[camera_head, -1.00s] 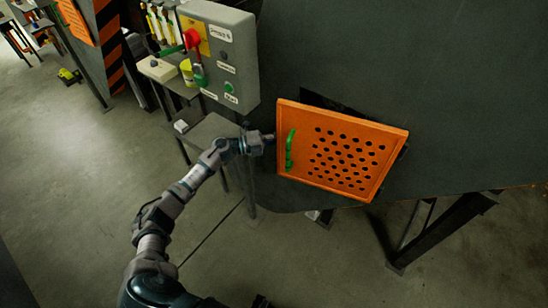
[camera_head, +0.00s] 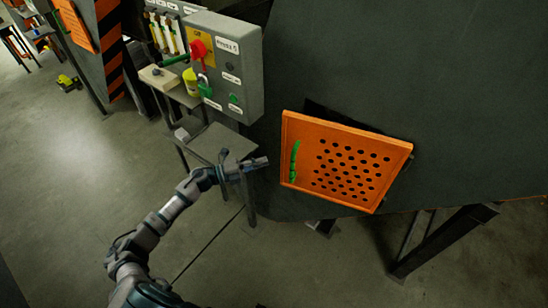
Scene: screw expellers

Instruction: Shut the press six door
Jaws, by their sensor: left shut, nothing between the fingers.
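The orange door (camera_head: 345,165) with several round holes stands on the dark sloping press body (camera_head: 420,90). A dark gap shows along its top and right edges, so it sits off the body and is not flush. Its green handle (camera_head: 294,161) is near its left edge. My left gripper (camera_head: 264,162) is shut and empty, just left of the door's left edge, with a small gap between them in the picture. My right gripper is not in view.
Dark support legs (camera_head: 440,243) stand below right. The floor at left is open.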

